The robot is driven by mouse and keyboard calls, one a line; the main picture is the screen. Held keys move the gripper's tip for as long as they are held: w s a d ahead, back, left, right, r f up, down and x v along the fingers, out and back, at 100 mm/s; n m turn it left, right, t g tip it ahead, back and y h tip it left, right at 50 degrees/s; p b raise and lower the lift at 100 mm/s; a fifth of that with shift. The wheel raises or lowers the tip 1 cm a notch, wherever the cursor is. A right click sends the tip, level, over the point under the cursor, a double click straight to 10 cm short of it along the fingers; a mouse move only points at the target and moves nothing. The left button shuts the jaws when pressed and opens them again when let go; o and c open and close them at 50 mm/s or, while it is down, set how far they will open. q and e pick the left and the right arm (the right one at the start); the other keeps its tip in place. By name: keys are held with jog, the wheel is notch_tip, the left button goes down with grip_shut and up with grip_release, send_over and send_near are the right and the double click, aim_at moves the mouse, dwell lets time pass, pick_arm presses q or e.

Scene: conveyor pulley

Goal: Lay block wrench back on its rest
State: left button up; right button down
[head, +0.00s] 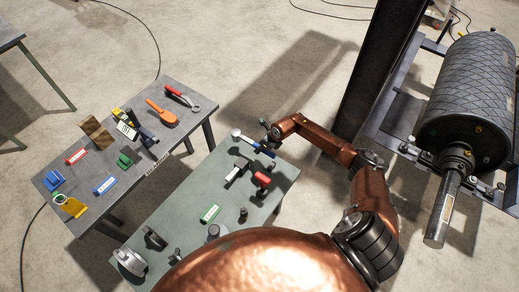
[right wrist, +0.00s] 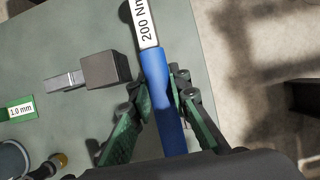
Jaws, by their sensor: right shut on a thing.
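A wrench with a blue handle (right wrist: 165,95) and a white "200 Nm" label is in my right gripper (right wrist: 160,100). I take it for the block wrench. In the head view the wrench (head: 254,143) lies across the far end of the grey-green table (head: 180,222), its pale round head to the left. My right gripper (head: 271,137) is at the handle's right part, fingers on both sides of it. I cannot tell whether the wrench touches the table or a rest. No rest is clearly visible. My left gripper is not in view.
A dark block with a metal bar (right wrist: 105,70) lies left of the handle. A red-ended tool (head: 262,180) and a green "1.0 mm" label (head: 210,213) are on the same table. A second table (head: 100,205) holds several tools. A large roller (head: 468,95) stands at right.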

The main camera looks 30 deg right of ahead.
jog(key=shift+w+r, duration=0.1)
jog(key=shift+w, duration=0.05)
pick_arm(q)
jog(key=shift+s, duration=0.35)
